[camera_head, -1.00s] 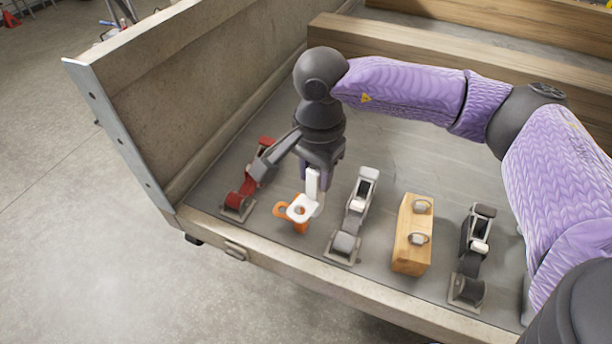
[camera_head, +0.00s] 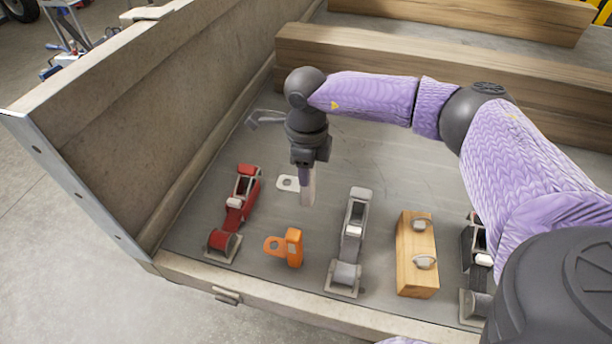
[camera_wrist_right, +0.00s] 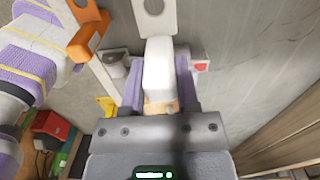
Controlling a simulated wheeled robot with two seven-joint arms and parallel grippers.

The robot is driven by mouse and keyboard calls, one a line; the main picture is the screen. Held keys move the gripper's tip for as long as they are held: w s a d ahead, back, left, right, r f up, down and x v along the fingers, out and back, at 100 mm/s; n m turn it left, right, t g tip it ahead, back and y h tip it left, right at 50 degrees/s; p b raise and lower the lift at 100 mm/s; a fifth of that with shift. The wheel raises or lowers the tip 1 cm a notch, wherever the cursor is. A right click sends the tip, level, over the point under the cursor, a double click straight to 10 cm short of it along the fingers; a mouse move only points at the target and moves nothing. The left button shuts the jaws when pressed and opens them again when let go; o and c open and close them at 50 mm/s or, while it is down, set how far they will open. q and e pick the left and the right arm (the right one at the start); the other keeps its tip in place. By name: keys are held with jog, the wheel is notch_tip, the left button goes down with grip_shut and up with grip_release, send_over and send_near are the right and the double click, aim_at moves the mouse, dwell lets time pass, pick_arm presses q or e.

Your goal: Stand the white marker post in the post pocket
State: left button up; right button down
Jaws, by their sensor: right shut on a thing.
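The white marker post (camera_wrist_right: 158,68) is held between the fingers of my right gripper (camera_head: 308,196). In the right wrist view its white block fills the jaws, with a white tab with a round hole (camera_wrist_right: 152,8) beyond. In the head view the holed tab (camera_head: 288,183) sticks out left of the fingers. The fingers hide part of the post. I cannot tell whether its lower end touches the trailer floor. An orange piece with a ring tab (camera_head: 290,248) stands apart, nearer the front rail. I cannot make out the post pocket with certainty. My left gripper is out of view.
A red ratchet strap (camera_head: 238,205) lies left of the orange piece, a grey one (camera_head: 350,240) to its right. Farther right are a wooden block with metal rings (camera_head: 416,255) and a dark ratchet. The side wall (camera_head: 150,110) and timber beams (camera_head: 430,80) bound the bed.

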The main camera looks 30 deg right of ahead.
aim_at(306, 192)
notch_tip(306, 192, down, 6)
jog(key=shift+f+b, duration=0.1)
jog(key=shift+b, duration=0.65)
jog(key=shift+f, duration=0.25)
